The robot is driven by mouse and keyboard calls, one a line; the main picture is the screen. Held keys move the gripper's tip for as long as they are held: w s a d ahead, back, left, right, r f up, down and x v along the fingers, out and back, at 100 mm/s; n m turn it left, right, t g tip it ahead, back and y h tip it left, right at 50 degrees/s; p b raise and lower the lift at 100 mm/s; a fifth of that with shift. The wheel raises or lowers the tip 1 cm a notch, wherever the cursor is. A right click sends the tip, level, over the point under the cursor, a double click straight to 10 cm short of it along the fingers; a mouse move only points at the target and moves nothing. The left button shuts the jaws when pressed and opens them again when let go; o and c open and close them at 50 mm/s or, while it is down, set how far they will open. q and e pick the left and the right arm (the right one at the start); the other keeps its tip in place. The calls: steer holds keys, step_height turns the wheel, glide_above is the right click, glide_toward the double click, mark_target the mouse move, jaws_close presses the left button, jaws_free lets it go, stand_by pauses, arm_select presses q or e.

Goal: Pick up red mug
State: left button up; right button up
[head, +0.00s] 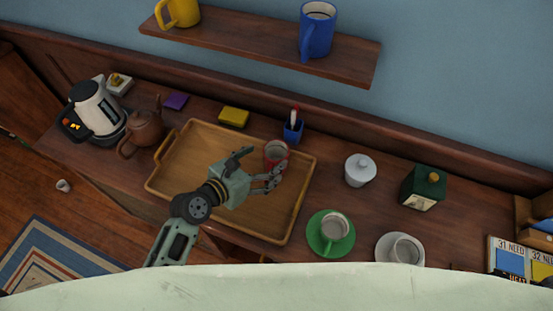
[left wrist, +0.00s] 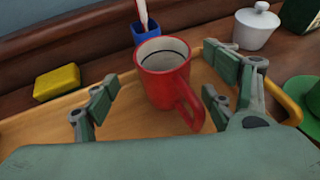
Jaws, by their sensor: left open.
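The red mug (head: 276,152) stands upright in the wooden tray (head: 187,172), near the tray's back right part. My left gripper (head: 262,168) is over the tray, just in front of the mug, with its fingers open. The mug looks empty inside. My right gripper is in neither view.
A blue pen cup (head: 293,131) stands just behind the tray, with a yellow box (head: 234,117) left of it. A brown teapot (head: 143,130) stands at the tray's left. A white lidded jar (head: 360,170) and a green cup on its saucer (head: 332,229) are to the right.

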mark_target(268, 161)
arm_select(q)
steer(key=x, duration=0.4)
steer(key=shift+s+d+f, duration=0.1)
steer(key=shift+d+f, duration=0.1)
steer(key=shift+w+d+f, duration=0.2)
steer(key=shift+w, duration=0.1)
steer(key=c, duration=1.5)
steer(key=shift+o, duration=0.2)
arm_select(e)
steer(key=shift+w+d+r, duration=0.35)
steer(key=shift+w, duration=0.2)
